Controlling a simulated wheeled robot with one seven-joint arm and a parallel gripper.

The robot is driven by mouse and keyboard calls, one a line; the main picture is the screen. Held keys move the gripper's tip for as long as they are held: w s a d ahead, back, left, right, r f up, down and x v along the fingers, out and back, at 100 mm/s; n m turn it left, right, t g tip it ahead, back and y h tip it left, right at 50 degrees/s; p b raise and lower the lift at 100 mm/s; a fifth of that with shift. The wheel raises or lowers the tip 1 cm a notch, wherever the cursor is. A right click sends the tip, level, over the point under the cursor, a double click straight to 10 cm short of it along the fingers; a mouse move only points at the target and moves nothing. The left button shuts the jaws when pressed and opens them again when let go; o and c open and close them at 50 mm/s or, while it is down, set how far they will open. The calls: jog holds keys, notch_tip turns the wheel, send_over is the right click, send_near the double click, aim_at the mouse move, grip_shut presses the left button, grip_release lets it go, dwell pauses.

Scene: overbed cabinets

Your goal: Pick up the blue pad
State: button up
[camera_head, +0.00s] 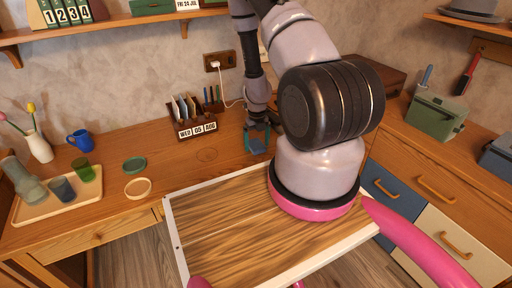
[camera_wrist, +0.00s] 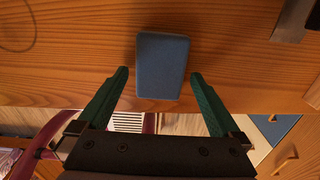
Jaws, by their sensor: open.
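The blue pad (camera_wrist: 162,60) is a rectangular block with rounded corners, on the wooden desk near its front edge in the wrist view. My gripper (camera_wrist: 159,74) is open, with a green finger on either side of the pad's nearer half in the picture. Gaps show between both fingers and the pad, and nothing is held. How far the fingertips are above the desk is hard to tell. In the head view, my gripper (camera_head: 257,140) is low at the desk, and the pad (camera_head: 257,146) is small and partly hidden there.
A wooden panel with white edges (camera_head: 180,236) lies in front of the desk. A green coaster (camera_head: 135,164), a wooden ring (camera_head: 137,188) and a tray with cups (camera_head: 38,210) are further left. A green box (camera_head: 435,116) is at right.

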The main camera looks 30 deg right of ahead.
aim_at(257, 145)
jog(key=shift+f, duration=0.2)
jog(key=c, duration=1.3)
jog(key=shift+o, duration=0.2)
jog(key=shift+r, duration=0.1)
notch_tip(257, 145, up, 10)
